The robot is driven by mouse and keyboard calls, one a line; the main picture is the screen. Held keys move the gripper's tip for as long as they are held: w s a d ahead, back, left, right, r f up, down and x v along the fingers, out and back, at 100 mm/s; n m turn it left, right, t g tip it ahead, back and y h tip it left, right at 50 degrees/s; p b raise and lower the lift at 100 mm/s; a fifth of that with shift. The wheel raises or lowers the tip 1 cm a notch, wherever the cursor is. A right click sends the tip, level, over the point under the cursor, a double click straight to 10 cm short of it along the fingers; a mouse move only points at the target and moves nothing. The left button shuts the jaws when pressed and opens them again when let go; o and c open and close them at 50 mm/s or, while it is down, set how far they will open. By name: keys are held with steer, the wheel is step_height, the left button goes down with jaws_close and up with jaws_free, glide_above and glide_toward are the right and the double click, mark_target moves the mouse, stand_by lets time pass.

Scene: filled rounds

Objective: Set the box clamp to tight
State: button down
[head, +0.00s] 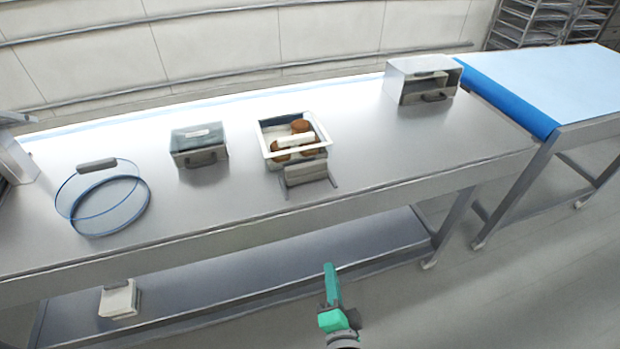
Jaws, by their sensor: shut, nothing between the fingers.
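An open white-rimmed box (264,143) with several brown rounds (300,126) in it stands near the middle of the metal table. A white bar lies across its opening. A grey block with two thin side arms (306,173) sits at its front side; it may be the box clamp, but I cannot tell its setting. A closed grey box (199,145) with a clear lid and a front handle stands to the left. My gripper (330,270), green, is shut and empty in front of the table, low in the picture, apart from both boxes.
A blue-rimmed round sieve (108,233) with a grey grip lies on the left of the table (225,225). A metal case (425,78) stands at the right end beside a blue conveyor (550,85). A small pale box (119,299) is on the lower shelf.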

mark_target(306, 170)
steer(key=w+r+m+y, duration=0.2)
steer(key=w+r+y, duration=0.2)
steer(key=w+r, duration=0.4)
step_height(306, 170, up, 4)
steer(key=shift+a+f+t, duration=0.15)
steer(key=shift+a+t, duration=0.25)
steer(key=shift+a, duration=0.05)
steer(key=shift+w, duration=0.1)
steer(key=x, duration=1.4)
steer(key=shift+a, duration=0.1)
